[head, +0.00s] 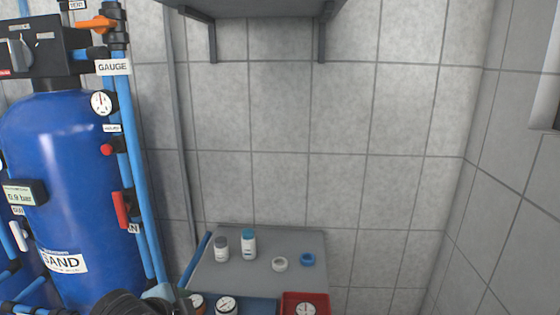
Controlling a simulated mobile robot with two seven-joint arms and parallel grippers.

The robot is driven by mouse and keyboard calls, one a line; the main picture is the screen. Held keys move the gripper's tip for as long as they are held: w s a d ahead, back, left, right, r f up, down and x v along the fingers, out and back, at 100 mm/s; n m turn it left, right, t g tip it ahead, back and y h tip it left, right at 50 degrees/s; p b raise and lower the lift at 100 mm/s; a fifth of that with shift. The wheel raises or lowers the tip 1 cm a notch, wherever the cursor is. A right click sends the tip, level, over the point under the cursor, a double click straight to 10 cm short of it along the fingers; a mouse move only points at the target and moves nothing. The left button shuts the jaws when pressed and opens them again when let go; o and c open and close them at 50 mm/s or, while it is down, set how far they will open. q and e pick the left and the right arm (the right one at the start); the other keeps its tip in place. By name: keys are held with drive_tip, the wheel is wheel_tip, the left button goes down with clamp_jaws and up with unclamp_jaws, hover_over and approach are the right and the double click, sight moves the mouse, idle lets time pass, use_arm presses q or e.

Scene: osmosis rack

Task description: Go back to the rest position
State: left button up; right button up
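In the head view, part of my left arm shows at the bottom edge, in front of the foot of the blue sand tank (75,190). What looks like my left gripper (165,295) is cut off by the frame, just left of the small gauges. Its fingers cannot be made out, so I cannot tell whether it is open or shut or holds anything. My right gripper is not in view.
Blue pipes with a gauge (101,102) and a red handle (121,208) stand beside the tank. A grey table (290,240) holds two bottles, a white ring (279,264), a blue ring (307,259) and a red tray (320,297). A shelf (260,8) overhangs. Open space lies right.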

use_arm(q)
drive_tip(key=s+a+f+n+g+y, duration=0.15)
drive_tip(key=s+f+n, duration=0.35)
drive_tip(key=s, duration=0.6)
drive_tip(key=s+a+f+n+g, duration=0.2)
drive_tip(key=s+f+g, duration=0.1)
drive_tip(key=s+f, duration=0.55)
drive_tip(key=s+a+f+n+g+y, duration=0.15)
drive_tip(key=s+f+n, duration=0.25)
drive_tip(key=s, duration=0.8)
drive_tip(key=w+d+f+t+h, duration=0.2)
drive_tip(key=w+f+t, duration=0.4)
drive_tip(key=f, duration=0.4)
drive_tip(key=shift+w+d+f+t, duration=0.15)
drive_tip(key=shift+f+t, duration=0.05)
drive_tip(key=shift+t, duration=0.5)
